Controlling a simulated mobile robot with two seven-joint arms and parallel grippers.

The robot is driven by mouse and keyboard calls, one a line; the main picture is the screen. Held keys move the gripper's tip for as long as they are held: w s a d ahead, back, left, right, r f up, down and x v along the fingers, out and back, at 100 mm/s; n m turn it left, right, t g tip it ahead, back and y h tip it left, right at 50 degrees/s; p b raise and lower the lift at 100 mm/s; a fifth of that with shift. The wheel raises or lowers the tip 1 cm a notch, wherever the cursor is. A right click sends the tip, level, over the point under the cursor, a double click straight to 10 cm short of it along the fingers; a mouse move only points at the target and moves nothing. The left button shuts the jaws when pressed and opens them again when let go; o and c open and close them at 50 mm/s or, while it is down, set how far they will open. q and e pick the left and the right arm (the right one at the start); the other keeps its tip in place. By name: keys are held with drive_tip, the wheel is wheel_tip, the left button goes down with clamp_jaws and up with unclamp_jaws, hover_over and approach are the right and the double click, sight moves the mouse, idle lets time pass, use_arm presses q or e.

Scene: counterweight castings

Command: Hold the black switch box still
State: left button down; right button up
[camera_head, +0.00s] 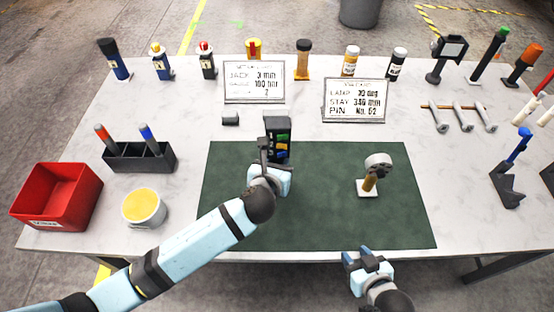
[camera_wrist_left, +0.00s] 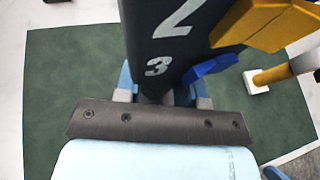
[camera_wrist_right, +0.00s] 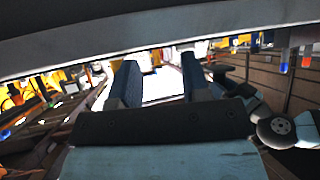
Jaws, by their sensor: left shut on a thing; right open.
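The black switch box (camera_head: 277,132) stands at the back edge of the green mat (camera_head: 320,215). In the left wrist view the box (camera_wrist_left: 175,45) shows white numerals 2 and 3, and yellow and blue switch parts stick out on the right. My left gripper (camera_head: 268,165) is shut on its lower part; the fingertips are partly hidden by the box. My right gripper (camera_head: 366,256) is open and empty, in front of the table's near edge, apart from the box.
A gauge-like part with a brass stem (camera_head: 371,180) stands on the mat's right half. Two sign plates (camera_head: 254,82) (camera_head: 355,100) stand behind the mat. A red bin (camera_head: 57,197), a yellow-topped tub (camera_head: 144,206) and a dark pen holder (camera_head: 138,158) are at left.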

use_arm(q)
drive_tip(key=shift+s+f+b, duration=0.2)
drive_tip(key=shift+f+b, duration=1.15)
drive_tip(key=shift+f, duration=1.6)
use_arm(e)
drive_tip(key=shift+s+f, duration=0.1)
drive_tip(key=shift+f, duration=0.3)
use_arm(q)
drive_tip(key=shift+f, duration=0.1)
drive_tip(key=shift+w+f+b, duration=0.2)
drive_tip(key=shift+f+b, duration=0.2)
drive_tip(key=shift+f, duration=0.55)
use_arm(e)
drive_tip(key=shift+t, duration=0.3)
use_arm(q)
drive_tip(key=shift+f, duration=0.25)
drive_tip(key=shift+f+p, duration=0.15)
drive_tip(key=shift+p, duration=0.25)
drive_tip(key=c, duration=1.5)
unclamp_jaws()
clamp_jaws()
